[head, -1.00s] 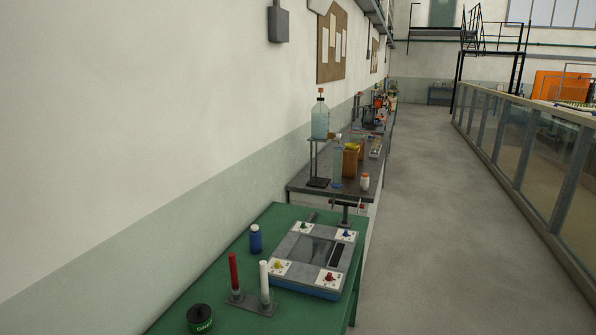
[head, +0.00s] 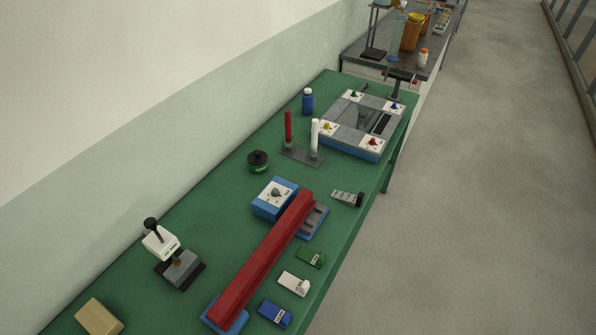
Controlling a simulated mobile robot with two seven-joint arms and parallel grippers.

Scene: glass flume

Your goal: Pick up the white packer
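A small white block with a dark label, which looks like the white packer (head: 294,284), lies on the green bench (head: 215,215) near its right edge. It sits between a similar green block (head: 310,257) and a similar blue block (head: 274,313), apart from both. Nothing covers it. The label is too small to read. Neither of my grippers is in view.
A long red bar (head: 262,260) on blue supports lies just left of the blocks. A grey toothed piece (head: 347,198) and a stand with a white rod (head: 314,136) and a red rod (head: 288,127) are farther back. The floor (head: 440,230) on the right is clear.

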